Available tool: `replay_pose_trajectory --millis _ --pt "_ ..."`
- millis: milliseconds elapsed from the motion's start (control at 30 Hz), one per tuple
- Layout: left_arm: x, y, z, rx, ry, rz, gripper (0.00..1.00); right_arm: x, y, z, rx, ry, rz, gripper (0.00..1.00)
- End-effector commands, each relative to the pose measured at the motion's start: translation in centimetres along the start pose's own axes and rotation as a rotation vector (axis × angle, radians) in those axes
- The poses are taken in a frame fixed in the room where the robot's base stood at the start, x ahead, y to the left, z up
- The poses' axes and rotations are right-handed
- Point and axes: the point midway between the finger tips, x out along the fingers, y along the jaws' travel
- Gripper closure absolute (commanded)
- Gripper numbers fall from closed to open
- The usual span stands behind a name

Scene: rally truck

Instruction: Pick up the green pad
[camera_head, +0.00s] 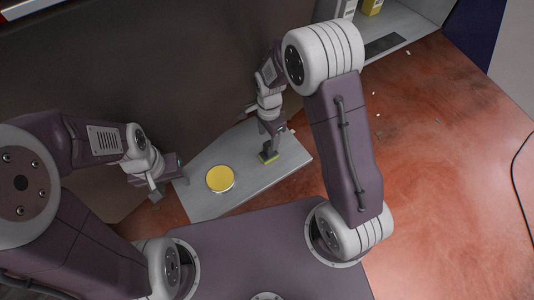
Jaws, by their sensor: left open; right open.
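A small yellow-green pad (268,158) lies on the grey board (206,205), right of its middle. It is the only greenish thing I can make out. My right gripper (275,142) is open and points down right above the pad, its lower end partly covering it. I cannot tell whether the fingers touch the pad or stand around it. My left gripper (167,187) is open and empty, at the left edge of the grey board, away from the pad.
A round yellow-topped disc (220,179) sits on the board left of the pad. A grey shelf (410,28) with a yellow box (372,6) is at the upper right. A dark wall (170,70) rises behind the board. The reddish floor (450,170) at right is mostly clear.

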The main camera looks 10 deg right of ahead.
Motion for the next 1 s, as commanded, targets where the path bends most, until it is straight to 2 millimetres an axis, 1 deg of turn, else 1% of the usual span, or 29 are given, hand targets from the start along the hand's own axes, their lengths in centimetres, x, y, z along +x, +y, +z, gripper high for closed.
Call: replay_pose_trajectory --millis 33,100,167,267,333,433,533,633,800,833,867,900,967,1000 --pt "0.4 0.0 0.0 0.0 0.0 0.0 0.47 1.1 0.1 0.0 0.0 -0.001 0.006 0.44" --pt "0.6 0.0 0.1 0.0 0.0 0.0 0.47 2.3 0.1 0.0 0.0 -0.001 0.006 0.44" --pt "0.7 0.0 0.1 0.0 0.0 0.0 0.47 3.0 0.1 0.0 0.0 -0.001 0.003 0.44" --pt "0.7 0.0 0.1 0.0 0.0 0.0 0.47 3.2 0.0 -0.1 0.0 0.0 0.002 0.44" --pt "1.0 0.0 0.1 0.0 0.0 0.0 0.47 4.2 0.0 -0.1 0.001 -0.001 0.004 0.44" --pt "1.5 0.0 0.1 0.0 0.0 0.0 0.47 6.2 -0.2 -0.4 0.001 -0.001 0.005 0.44" --pt "1.7 0.0 0.2 0.0 0.0 0.0 0.47 7.7 -0.3 -0.4 0.0 -0.001 0.004 0.44" --pt "1.8 0.0 0.2 0.0 0.0 0.0 0.47 8.3 -0.3 -0.4 0.0 0.0 0.002 0.44" --pt "1.7 0.0 0.2 0.0 0.0 0.0 0.47 8.2 -0.3 -0.4 0.0 0.0 0.001 0.44" --pt "1.7 0.0 0.2 0.0 0.0 0.0 0.47 8.2 -0.3 -0.4 0.0 0.0 0.001 0.46" --pt "1.7 0.0 0.2 0.0 0.0 0.0 0.47 8.2 -0.3 -0.4 0.0 0.0 0.001 0.55" --pt "1.7 0.0 0.2 0.0 0.0 0.0 0.47 8.2 -0.3 -0.4 0.0 0.0 0.001 0.66" --pt "1.7 0.0 0.2 0.0 0.0 0.0 0.47 8.2 -0.3 -0.4 0.0 0.0 0.001 0.83" --pt "1.7 0.0 0.2 0.0 0.0 0.0 0.47 8.2 -0.3 -0.4 0.0 0.0 0.001 0.94"
